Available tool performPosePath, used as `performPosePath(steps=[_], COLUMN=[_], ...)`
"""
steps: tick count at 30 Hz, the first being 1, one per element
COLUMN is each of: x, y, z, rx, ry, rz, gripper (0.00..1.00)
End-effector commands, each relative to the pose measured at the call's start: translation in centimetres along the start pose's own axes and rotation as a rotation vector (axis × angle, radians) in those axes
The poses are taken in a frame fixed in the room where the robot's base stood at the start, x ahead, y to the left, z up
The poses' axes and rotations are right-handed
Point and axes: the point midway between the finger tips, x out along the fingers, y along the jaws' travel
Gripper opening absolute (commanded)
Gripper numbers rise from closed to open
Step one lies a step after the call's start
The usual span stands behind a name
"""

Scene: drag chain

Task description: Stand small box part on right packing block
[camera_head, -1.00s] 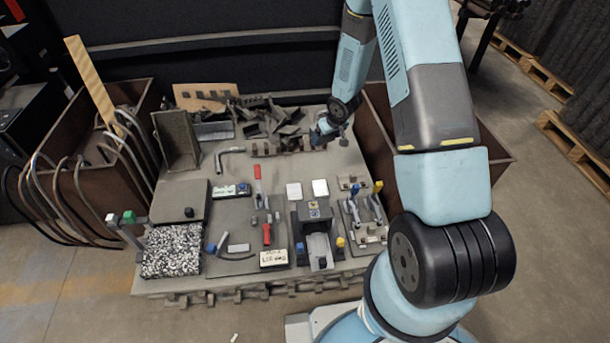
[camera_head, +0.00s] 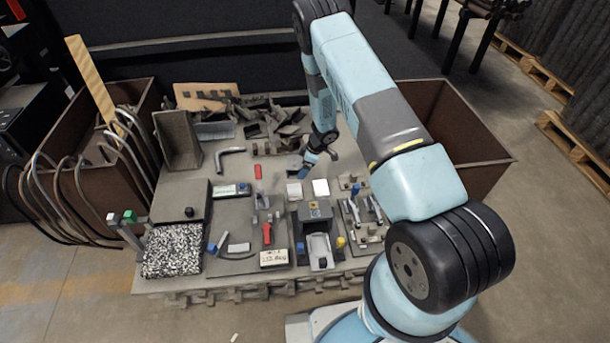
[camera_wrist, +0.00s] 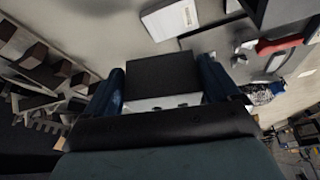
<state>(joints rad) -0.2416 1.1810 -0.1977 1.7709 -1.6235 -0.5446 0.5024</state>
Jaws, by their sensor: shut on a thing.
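My gripper (camera_head: 304,173) is low over the back middle of the bench, behind the two pale packing blocks. In the wrist view my gripper (camera_wrist: 162,88) is shut on the small box part (camera_wrist: 162,72), a dark box with a pale lower face, held between the blue fingers. The right packing block (camera_head: 320,187) is a flat white square beside the left packing block (camera_head: 294,190). A white block (camera_wrist: 170,18) shows beyond the held part in the wrist view, apart from it. I cannot tell for sure which block that is.
Dark scrap pieces (camera_head: 278,115) lie at the back of the bench. A brown bin (camera_head: 465,130) stands at the right.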

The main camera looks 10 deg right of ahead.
Motion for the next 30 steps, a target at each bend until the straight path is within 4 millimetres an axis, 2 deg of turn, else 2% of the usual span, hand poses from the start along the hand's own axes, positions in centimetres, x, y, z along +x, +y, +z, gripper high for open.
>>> performPosePath(steps=[3,7,24,30], x=[2.2,3.3,3.5,4.4], y=[-1.0,-1.6,-1.7,-1.7], z=[0.6,0.9,1.3,1.6], rx=[-0.109,-0.181,-0.197,-0.198], ry=[-0.001,0.001,0.003,0.002], rz=[-0.046,-0.074,-0.080,-0.080], gripper=[0.47,0.47,0.47,0.47])
